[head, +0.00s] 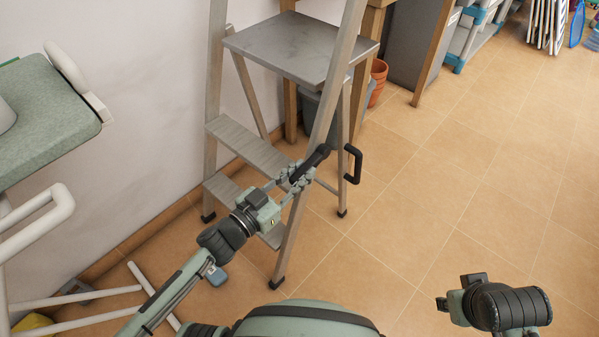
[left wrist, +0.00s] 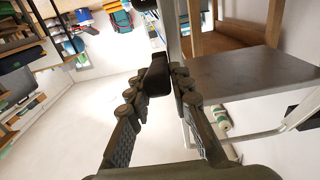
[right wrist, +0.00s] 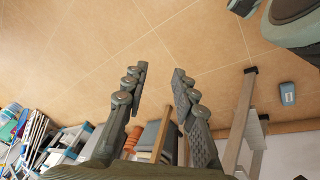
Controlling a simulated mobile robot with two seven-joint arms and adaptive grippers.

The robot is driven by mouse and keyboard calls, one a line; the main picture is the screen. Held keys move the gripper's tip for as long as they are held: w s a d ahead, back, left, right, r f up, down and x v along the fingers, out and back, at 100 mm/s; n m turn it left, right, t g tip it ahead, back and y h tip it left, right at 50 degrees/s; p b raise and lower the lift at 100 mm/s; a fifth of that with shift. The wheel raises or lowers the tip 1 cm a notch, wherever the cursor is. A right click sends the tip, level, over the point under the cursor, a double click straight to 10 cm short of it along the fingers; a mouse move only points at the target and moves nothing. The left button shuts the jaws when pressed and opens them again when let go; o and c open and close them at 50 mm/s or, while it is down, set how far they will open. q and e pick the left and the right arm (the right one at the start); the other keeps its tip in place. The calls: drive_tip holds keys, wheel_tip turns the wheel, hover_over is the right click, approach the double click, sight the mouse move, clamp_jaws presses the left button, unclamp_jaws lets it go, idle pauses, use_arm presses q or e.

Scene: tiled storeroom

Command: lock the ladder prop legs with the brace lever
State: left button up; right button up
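The metal stepladder (head: 333,95) stands in the middle of the head view, with its flat platform (head: 290,45) and its steps (head: 250,146). A black brace lever (head: 315,158) slants across its near rail. A black loop handle (head: 358,165) shows on the prop leg side to the right. My left gripper (head: 296,176) is at the lever, with its fingers on both sides. In the left wrist view the dark end of the lever (left wrist: 157,74) fills the gap between the fingertips; their contact faces are partly hidden. My right gripper (right wrist: 158,82) is open and empty, away from the ladder.
A white wall (head: 130,110) borders the left side. A green-cushioned chair (head: 50,120) and white tubular legs stand at the left. A wooden bench and an orange pot (head: 378,82) are behind the ladder. The tiled floor (head: 470,180) at right is clear.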

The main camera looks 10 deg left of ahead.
use_arm(q)
clamp_jaws()
